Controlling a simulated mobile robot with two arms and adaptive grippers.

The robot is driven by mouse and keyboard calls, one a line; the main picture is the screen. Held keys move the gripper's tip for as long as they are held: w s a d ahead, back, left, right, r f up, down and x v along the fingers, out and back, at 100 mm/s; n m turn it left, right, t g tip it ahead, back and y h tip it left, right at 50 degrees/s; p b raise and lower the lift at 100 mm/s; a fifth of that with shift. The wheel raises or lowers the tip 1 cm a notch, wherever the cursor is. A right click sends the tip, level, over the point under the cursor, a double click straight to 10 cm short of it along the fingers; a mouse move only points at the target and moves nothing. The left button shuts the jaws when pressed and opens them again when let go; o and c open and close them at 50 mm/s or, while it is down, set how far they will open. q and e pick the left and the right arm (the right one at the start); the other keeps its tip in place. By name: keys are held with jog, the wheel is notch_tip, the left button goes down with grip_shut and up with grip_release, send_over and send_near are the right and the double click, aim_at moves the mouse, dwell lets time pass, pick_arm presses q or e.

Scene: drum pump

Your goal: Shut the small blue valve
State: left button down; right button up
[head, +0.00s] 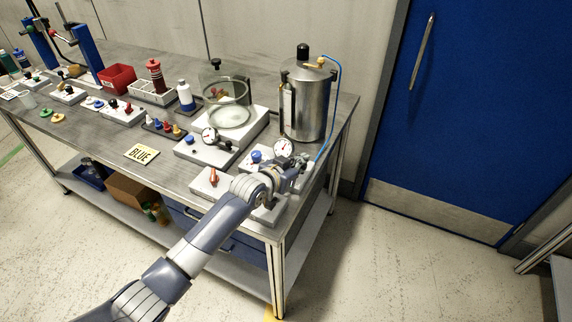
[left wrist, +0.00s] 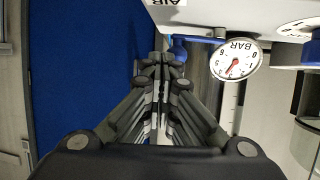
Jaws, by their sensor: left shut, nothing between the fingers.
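My left gripper (head: 292,172) is at the right front part of the bench, just beside a pressure gauge (head: 283,148). In the left wrist view its fingers (left wrist: 162,60) are shut with nothing between them. A slim blue handle (left wrist: 200,39), probably the small blue valve, shows behind and right of the fingertips, partly hidden by them. I cannot tell whether they touch it. In the head view my gripper seems to cover this handle. The gauge marked BAR (left wrist: 234,60) is right of it in the wrist view. My right gripper is not in view.
A larger blue knob (head: 256,156) stands left of the gauge. A red-handled valve (head: 214,177) stands in front. A steel tank (head: 307,105) with a blue hose (head: 337,95) stands behind. A glass chamber (head: 229,100) is to the left. A blue door (head: 470,120) is at right.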

pick_arm(q)
jog(key=shift+w+d+f, duration=0.1)
jog(key=shift+w+d, duration=0.05)
jog(key=shift+w, duration=0.1)
jog(key=shift+a, duration=0.25)
jog(key=shift+w+a, duration=0.1)
jog(key=shift+a, duration=0.5)
